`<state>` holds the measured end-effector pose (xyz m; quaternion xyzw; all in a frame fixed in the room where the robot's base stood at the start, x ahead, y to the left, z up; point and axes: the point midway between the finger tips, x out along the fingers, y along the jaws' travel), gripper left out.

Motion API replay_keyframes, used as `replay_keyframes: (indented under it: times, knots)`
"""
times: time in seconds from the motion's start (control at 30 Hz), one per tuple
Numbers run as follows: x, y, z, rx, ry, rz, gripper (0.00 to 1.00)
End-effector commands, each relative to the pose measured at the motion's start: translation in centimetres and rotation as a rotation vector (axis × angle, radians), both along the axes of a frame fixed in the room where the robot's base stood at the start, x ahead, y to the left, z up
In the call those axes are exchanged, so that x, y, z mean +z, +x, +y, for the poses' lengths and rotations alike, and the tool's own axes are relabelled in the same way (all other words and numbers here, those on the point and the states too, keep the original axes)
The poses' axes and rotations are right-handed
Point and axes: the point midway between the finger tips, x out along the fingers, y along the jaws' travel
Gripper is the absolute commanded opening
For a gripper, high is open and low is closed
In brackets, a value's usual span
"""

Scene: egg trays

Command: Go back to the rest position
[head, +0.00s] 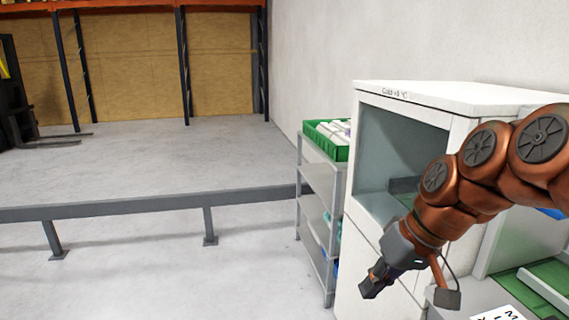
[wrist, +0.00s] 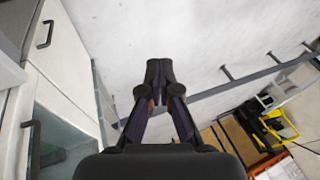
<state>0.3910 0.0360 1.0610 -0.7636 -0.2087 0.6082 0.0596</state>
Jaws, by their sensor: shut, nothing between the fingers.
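My gripper (head: 371,283) hangs at the end of my copper-coloured arm at the lower right of the head view, in front of the white cabinet. In the wrist view my gripper (wrist: 159,70) has its dark fingertips together, with nothing between them. It touches nothing that I can see. No egg tray can be made out clearly in either view.
A white cabinet (head: 440,92) with an open compartment stands at the right, close behind my arm. A metal shelf rack (head: 318,172) holding a green crate (head: 341,152) stands beside it. A grey rail (head: 140,205) crosses the floor. A forklift (head: 15,110) stands far left.

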Motion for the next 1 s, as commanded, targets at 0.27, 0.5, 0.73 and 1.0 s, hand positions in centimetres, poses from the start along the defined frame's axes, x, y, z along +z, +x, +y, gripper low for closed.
replay_keyframes:
  times: [0.27,0.5,0.73,1.0]
  knots:
    - [-3.0,-9.5,0.1,-0.063,-0.189,0.2,0.0]
    - [-5.4,-16.9,-2.2,-0.14,-0.337,0.327,0.0]
    - [-6.5,-19.9,-3.5,-0.181,-0.399,0.375,0.0]
    - [-6.5,-20.0,-3.6,-0.183,-0.4,0.376,0.0]
